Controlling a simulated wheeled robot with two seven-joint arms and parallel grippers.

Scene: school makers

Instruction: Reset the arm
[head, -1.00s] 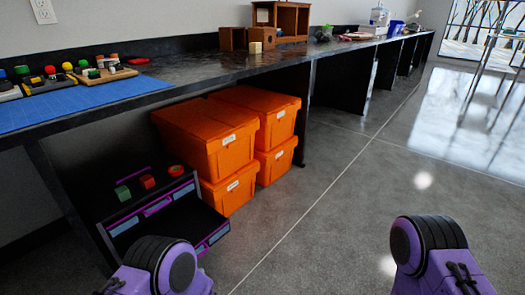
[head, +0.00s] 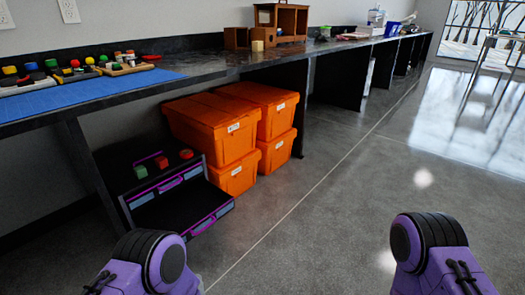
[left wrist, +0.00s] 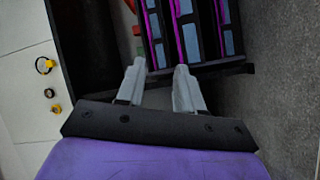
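My left gripper (left wrist: 160,66) is in the left wrist view, with its two grey fingers apart and nothing between them. Its fingers point toward a black drawer unit with purple and blue-grey fronts (left wrist: 208,28), with no clear contact. In the head view, purple-and-black links of my left arm (head: 155,262) and right arm (head: 430,250) show at the bottom edge. Both grippers are outside the head view, and the right gripper shows in no view.
The drawer unit (head: 180,207) stands under the black counter (head: 215,62), beside stacked orange bins (head: 210,130). Green and red items lie on the unit. A blue mat (head: 95,93) and colourful parts lie on the counter. The grey floor (head: 330,220) at right is clear.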

